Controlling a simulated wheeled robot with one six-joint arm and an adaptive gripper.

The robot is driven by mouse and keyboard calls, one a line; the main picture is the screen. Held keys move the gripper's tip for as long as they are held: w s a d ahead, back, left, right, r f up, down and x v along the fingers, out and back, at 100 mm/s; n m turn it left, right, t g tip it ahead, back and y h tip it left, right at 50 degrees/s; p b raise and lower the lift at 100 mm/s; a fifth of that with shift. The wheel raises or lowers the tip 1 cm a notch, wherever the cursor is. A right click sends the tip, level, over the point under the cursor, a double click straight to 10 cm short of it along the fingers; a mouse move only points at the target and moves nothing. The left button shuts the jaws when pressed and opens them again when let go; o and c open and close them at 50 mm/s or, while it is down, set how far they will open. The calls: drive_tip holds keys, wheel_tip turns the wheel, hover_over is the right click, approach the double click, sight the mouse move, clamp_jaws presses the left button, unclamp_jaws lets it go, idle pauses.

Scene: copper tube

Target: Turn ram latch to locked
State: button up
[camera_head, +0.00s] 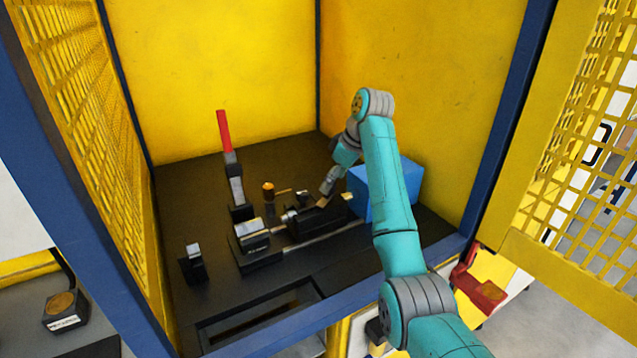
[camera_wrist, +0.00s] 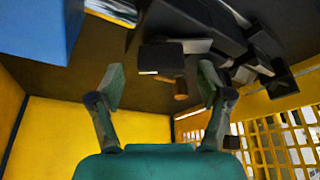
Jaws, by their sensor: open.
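A black fixture (camera_head: 312,222) with a grey metal ram and bar stands on the dark bench in the middle of the enclosure. My gripper (camera_head: 325,197) is low over its right part, tilted down to the left. In the wrist view my gripper (camera_wrist: 160,88) has its two fingers wide apart with nothing held. A black block (camera_wrist: 162,56) and a short copper-brown knob (camera_wrist: 180,88) show beyond and between the fingertips. The same-coloured knob (camera_head: 268,188) stands behind the fixture in the head view. Which part is the ram latch, and its position, I cannot tell.
A red-handled lever (camera_head: 224,135) stands upright at the back left. A blue box (camera_head: 402,178) is right of the fixture, close to my arm. A small black stand (camera_head: 193,265) is at the front left. Yellow walls and blue posts close in the bench.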

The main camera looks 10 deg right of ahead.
drive_tip(key=shift+x, duration=1.2)
drive_tip(key=shift+a, duration=0.1)
drive_tip(key=c, duration=1.2)
drive_tip(key=shift+o, duration=0.2)
drive_tip(key=shift+m, duration=0.3)
drive_tip(key=shift+m+t+h, duration=0.3)
drive_tip(key=shift+m+h, duration=0.25)
drive_tip(key=shift+m, duration=0.85)
drive_tip(key=shift+m+t+h, duration=0.3)
drive_tip(key=shift+m+h, duration=0.25)
drive_tip(key=shift+m, duration=0.85)
